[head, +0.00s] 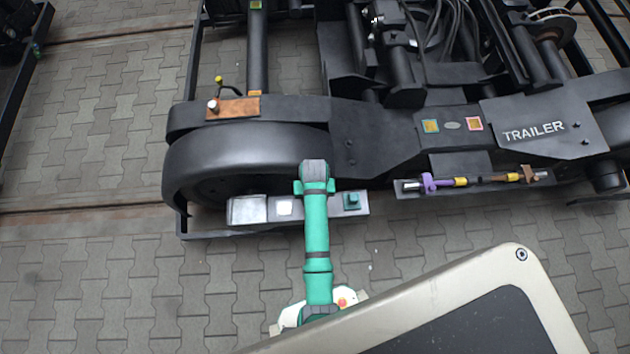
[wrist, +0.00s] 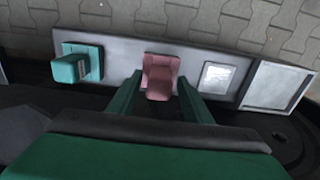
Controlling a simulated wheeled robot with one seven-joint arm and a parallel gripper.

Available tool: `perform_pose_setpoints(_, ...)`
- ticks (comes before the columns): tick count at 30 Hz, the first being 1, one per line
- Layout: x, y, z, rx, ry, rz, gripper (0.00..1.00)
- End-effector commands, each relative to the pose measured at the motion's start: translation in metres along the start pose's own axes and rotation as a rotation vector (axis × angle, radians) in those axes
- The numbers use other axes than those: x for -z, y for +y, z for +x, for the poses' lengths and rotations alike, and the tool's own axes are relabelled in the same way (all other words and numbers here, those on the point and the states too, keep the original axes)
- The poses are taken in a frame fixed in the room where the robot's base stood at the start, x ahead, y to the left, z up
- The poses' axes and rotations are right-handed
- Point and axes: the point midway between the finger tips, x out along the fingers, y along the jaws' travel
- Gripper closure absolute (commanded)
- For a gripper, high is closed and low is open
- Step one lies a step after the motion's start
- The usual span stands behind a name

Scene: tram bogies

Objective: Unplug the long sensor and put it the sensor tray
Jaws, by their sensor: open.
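My gripper (wrist: 158,90) is open in the wrist view, with one finger on each side of a pink block (wrist: 160,68). I cannot tell whether the fingers touch it. The pink block stands on a grey metal bar, and my arm hides it in the head view. A teal block (wrist: 80,66) stands on the same bar and also shows in the head view (head: 351,201). I cannot tell which block is the long sensor. A silver, rimmed shallow tray (wrist: 278,86), probably the sensor tray, is at the bar's end, also in the head view (head: 246,211).
A white square (wrist: 216,77) lies on the bar between the pink block and the tray. The black bogie frame (head: 270,120) rises behind the bar. A rod with purple and yellow parts (head: 470,181) lies on a ledge at right.

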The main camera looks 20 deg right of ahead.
Motion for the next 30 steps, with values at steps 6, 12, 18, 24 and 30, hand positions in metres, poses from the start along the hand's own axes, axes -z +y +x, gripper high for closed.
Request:
perform_pose_setpoints(6,0.0,0.002,0.012,0.0,0.0,0.004,0.55)
perform_pose_setpoints(12,0.0,0.002,0.015,0.0,0.0,0.004,0.55)
perform_pose_setpoints(18,0.0,0.002,0.014,0.0,0.0,0.004,0.55)
perform_pose_setpoints(24,0.0,0.002,0.014,0.0,0.0,0.004,0.55)
perform_pose_setpoints(30,0.0,0.002,0.014,0.0,0.0,0.004,0.55)
